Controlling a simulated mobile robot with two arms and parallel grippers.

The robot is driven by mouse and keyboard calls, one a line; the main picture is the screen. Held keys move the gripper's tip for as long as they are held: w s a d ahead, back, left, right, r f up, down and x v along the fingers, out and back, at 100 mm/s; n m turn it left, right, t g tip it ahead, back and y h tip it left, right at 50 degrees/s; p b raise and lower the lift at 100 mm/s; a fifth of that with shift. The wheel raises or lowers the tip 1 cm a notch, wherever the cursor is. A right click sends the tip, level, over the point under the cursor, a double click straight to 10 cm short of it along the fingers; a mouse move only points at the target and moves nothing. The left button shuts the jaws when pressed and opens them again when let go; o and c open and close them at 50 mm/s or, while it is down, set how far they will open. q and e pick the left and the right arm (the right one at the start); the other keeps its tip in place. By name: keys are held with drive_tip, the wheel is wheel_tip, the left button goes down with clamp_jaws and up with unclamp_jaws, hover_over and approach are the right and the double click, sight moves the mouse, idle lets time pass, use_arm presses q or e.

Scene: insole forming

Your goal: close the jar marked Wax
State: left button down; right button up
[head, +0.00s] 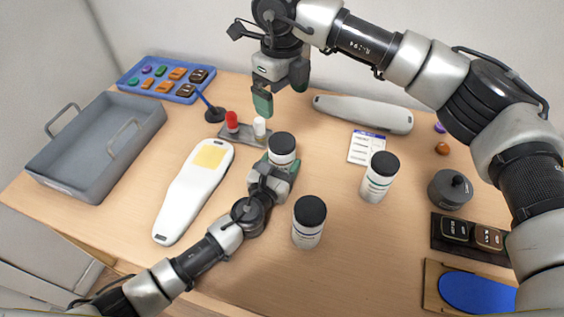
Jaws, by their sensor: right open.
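Three white jars with black lids stand on the table: one in the middle (282,158), one at the front (307,232) and one to the right (377,186). Their labels are too small to read, so I cannot tell which is marked Wax. My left gripper (277,168) has its fingers on both sides of the middle jar and looks shut on it, low on its body. The middle jar is upright with its black lid (282,143) on top; how tight it sits I cannot tell. My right gripper (280,91) is open and empty above and behind that jar.
A white insole-shaped piece (190,195) with a yellow patch lies left of the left gripper. A small holder with a red item (232,121) stands behind it. A grey tray (95,150), blue tray (135,78), label card (366,147) and dark pot (450,188) stand around.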

use_arm(q)
drive_tip(key=shift+c, duration=0.6)
unclamp_jaws()
drive_tip(key=b+v, duration=0.1)
drive_tip(key=v, duration=0.9)
drive_tip(key=shift+s+a, duration=0.2)
drive_tip(key=shift+s, duration=0.15)
